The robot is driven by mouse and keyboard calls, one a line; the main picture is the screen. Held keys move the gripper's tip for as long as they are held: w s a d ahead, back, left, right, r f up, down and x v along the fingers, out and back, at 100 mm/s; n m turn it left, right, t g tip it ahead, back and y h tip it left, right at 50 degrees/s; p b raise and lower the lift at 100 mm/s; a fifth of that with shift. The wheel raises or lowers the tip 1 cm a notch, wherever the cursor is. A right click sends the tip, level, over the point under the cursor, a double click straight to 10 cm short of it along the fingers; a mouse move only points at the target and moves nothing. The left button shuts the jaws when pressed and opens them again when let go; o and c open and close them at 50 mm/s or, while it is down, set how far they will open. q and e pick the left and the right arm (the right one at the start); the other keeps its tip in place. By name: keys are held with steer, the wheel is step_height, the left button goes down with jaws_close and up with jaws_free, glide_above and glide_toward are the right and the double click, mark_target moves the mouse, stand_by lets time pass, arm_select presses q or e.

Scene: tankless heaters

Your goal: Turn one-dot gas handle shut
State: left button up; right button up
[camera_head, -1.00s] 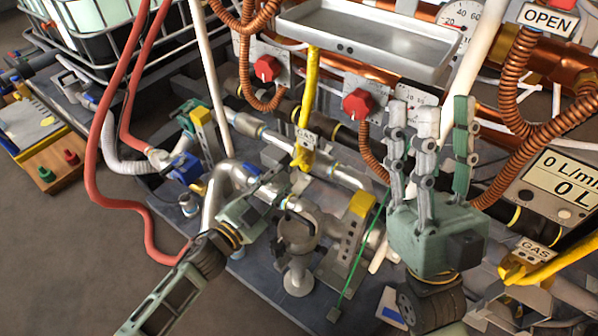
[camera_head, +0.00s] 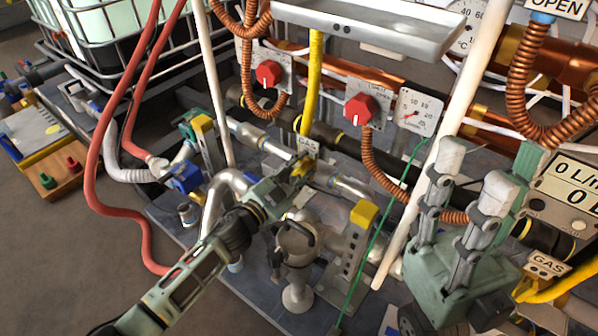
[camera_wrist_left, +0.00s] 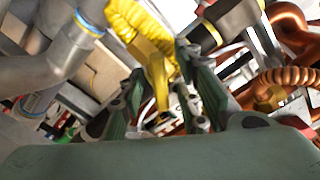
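A yellow gas hose (camera_head: 313,85) comes down to a tag reading GAS (camera_head: 308,147), with a yellow gas handle (camera_head: 298,174) just below it. My left gripper (camera_head: 285,187) is at this handle, partly covering it. In the left wrist view, the yellow handle (camera_wrist_left: 158,75) reaches between the spread green fingers of my left gripper (camera_wrist_left: 168,95); firm contact cannot be told. My right gripper (camera_head: 468,180) is open and empty at the right, fingers pointing up. A second GAS tag (camera_head: 547,263) with yellow piping is at the lower right. No dot marking is readable.
Two red knobs (camera_head: 268,74) (camera_head: 359,108) sit on plates behind the handle. Metal pipes and a yellow-topped bracket (camera_head: 363,213) crowd the area below the handle.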

arm_select(q)
jaws_close()
stand_by(0.3)
steer(key=m+p, duration=0.1)
steer(key=m, duration=0.4)
steer(key=shift+m, duration=0.4)
jaws_free()
steer(key=shift+a, duration=0.1)
